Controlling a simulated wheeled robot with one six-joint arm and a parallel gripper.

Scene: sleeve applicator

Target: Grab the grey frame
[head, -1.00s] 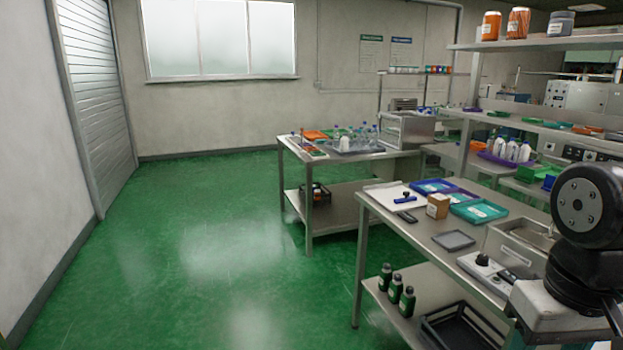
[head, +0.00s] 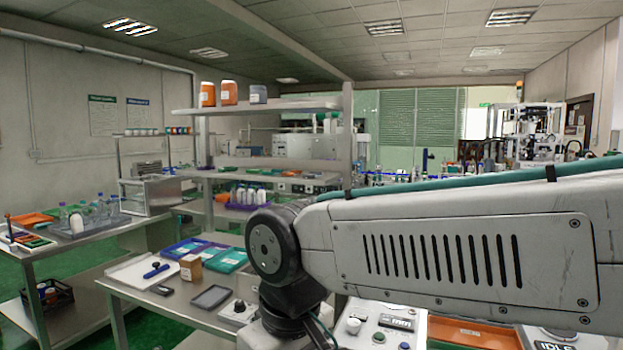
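A flat grey rectangle with a raised rim (head: 212,297) lies on the steel table (head: 150,303) in the head view. It looks like the grey frame, but it is small, and I cannot tell whether its middle is open. Nothing touches it. My arm stretches across the right half of the view, with its dark joint to the right of the grey rectangle. My gripper is out of view, so what it holds is hidden.
Around the grey rectangle are a cardboard box (head: 191,268), a dark handheld item (head: 161,290), a white board (head: 130,273) with a blue tool (head: 157,271), and teal trays (head: 228,257). A shelf (head: 262,104) with jars stands behind. An orange tray (head: 455,331) lies below my arm.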

